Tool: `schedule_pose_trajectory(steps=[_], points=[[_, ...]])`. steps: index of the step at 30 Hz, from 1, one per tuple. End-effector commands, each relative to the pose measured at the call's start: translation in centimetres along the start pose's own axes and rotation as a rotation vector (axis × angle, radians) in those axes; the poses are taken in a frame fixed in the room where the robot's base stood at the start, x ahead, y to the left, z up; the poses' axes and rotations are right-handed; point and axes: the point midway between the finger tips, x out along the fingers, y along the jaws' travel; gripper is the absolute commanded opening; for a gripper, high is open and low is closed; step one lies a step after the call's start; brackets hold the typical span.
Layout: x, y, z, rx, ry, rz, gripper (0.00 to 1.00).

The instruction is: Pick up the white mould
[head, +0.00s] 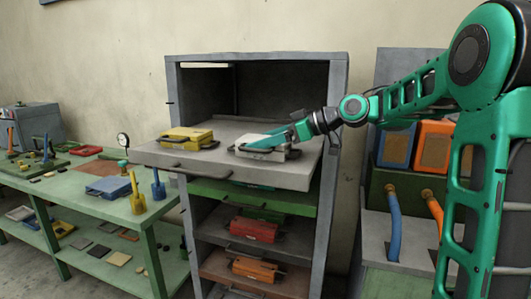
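The white mould (262,150) sits on the right half of a grey pulled-out shelf (165,158) of the rack. It is a flat, pale block with dark handles at its ends. My gripper (258,145) is at the mould, reaching in from the right, with its green fingers over the mould's top and right part. Whether the fingers touch or grip the mould is too small to tell. The mould appears to rest on the shelf.
A yellow mould (187,138) sits on the same shelf, to the left. Lower rack levels hold a red mould (254,229) and an orange mould (255,269). A green workbench (95,205) with tools stands at left. Blue and orange hoses are at right.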

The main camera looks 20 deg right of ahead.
Motion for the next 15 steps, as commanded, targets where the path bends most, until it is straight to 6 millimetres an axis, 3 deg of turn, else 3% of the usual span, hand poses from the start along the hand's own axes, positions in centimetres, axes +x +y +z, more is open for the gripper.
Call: schedule_pose_trajectory(steps=[1,6,9,15], points=[[-0.01,0.00,0.00,0.000,0.000,0.000,0.68],[-0.03,0.00,0.00,0.000,0.000,0.000,0.27],[-0.09,-0.02,-0.23,-0.004,0.004,0.001,0.08],[-0.11,-0.01,-0.24,-0.004,0.004,0.001,0.08]])
